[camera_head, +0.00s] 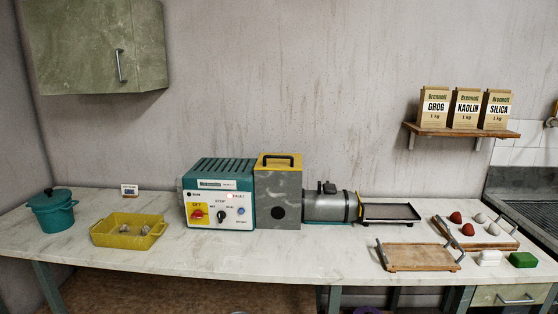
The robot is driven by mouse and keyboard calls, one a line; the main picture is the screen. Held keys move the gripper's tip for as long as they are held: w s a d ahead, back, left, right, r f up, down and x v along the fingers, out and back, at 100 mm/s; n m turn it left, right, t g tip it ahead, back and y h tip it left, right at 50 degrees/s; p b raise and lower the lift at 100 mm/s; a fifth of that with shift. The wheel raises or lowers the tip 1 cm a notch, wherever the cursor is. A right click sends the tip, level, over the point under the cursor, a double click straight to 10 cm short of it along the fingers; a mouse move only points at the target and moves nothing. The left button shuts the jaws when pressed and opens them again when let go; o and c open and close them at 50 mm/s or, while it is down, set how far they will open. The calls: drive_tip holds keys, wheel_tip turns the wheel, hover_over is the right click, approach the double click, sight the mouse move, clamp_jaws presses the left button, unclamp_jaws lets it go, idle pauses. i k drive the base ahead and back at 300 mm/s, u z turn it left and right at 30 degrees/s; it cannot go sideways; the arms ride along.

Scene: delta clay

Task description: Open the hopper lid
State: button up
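The hopper (277,200) is a grey box in the middle of the counter, with a round dark hole in its front. Its lid (265,161) is yellow with a black handle (279,157) on top, and it lies flat and closed on the box. A teal and white control box (219,193) stands against the hopper's left side, with a red knob on a yellow OFF plate. A grey metal barrel (325,206) extends from the hopper's right side. My gripper is not in view.
On the left stand a teal pot (52,210) and a yellow tray (108,232) with lumps inside. On the right are a dark tray (390,212), a wooden board (415,256), and a tray with red and white balls (495,243). The counter front before the hopper is clear.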

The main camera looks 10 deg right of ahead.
sight(270, 162)
drive_tip(key=z, duration=0.05)
drive_tip(key=k, duration=1.3)
drive_tip(key=z, duration=0.35)
drive_tip(key=i, duration=1.6)
drive_tip(key=u, duration=0.6)
